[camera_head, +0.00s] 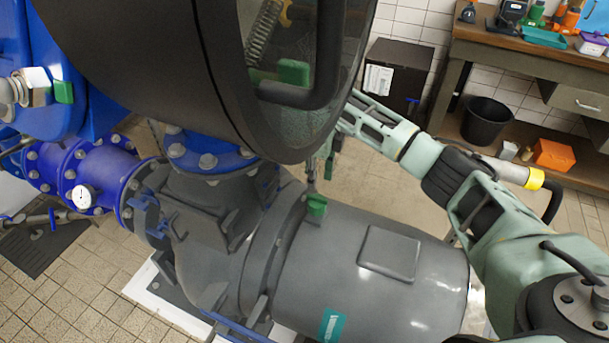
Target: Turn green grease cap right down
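A green cap (317,205) sits on top of the grey motor-like housing (400,285), close to its ribbed collar. A second green cap (63,92) is on a metal fitting at the far left. A green block (294,71) shows behind the glass of the dark round casing at the top. My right arm reaches in from the right, and my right gripper (322,165) is just above the cap on the grey housing. The casing hides part of that gripper, so its finger opening is unclear. I cannot tell if it touches the cap. My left gripper is not in view.
The large dark round casing (150,60) overhangs the pump closely. Blue pipes with a gauge (84,196) stand at left. A workbench (530,50) with tools, a black bucket (485,122) and an orange box (554,154) are at the back right. Tiled floor is open between.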

